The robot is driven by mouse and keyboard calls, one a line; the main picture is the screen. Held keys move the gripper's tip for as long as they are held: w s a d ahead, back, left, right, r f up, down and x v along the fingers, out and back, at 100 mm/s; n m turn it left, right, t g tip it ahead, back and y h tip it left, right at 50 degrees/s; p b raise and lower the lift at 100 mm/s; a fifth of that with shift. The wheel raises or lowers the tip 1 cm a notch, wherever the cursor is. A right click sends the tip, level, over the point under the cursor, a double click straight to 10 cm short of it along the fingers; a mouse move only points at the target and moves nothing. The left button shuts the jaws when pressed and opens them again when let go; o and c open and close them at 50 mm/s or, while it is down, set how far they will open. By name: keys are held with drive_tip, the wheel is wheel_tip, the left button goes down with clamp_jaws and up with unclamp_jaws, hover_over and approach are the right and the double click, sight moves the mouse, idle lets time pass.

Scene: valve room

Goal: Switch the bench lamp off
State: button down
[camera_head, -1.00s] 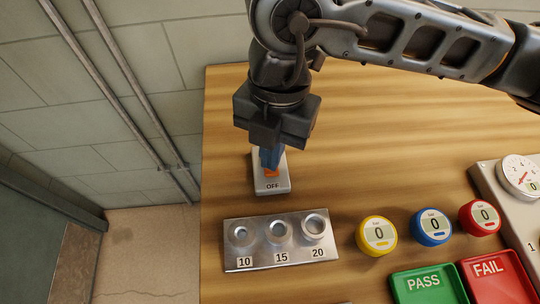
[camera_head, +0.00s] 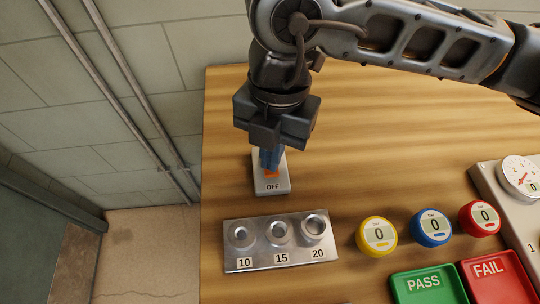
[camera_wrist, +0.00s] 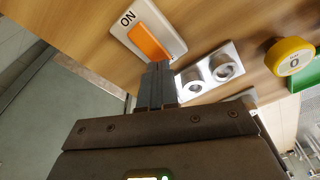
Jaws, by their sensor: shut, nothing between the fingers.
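The lamp switch (camera_head: 271,186) is a light plate on the wooden bench with an orange rocker (camera_head: 271,175). Its near end is marked OFF in the head view. In the wrist view the switch plate (camera_wrist: 127,21) shows its ON mark, and the orange rocker (camera_wrist: 150,43) shows between that mark and my fingers. My gripper (camera_head: 271,163) points down over the rocker, shut and empty, its blue fingers hiding part of the switch. In the wrist view my fingertips (camera_wrist: 157,66) are at the rocker's OFF end. I cannot tell whether they touch it. The lamp itself is not in view.
A metal block (camera_head: 281,241) with three holes marked 10, 15 and 20 lies just in front of the switch. Yellow (camera_head: 376,236), blue (camera_head: 431,227) and red (camera_head: 480,218) gauges, PASS (camera_head: 428,284) and FAIL (camera_head: 497,275) trays stand to the right.

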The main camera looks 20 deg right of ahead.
drive_tip(key=shift+f+b, duration=0.9)
drive_tip(key=shift+f, duration=0.05)
idle(1.0)
drive_tip(key=shift+r, duration=0.1)
drive_tip(key=shift+r+p, duration=2.05)
drive_tip(key=shift+r, duration=1.4)
drive_tip(key=shift+s, duration=0.15)
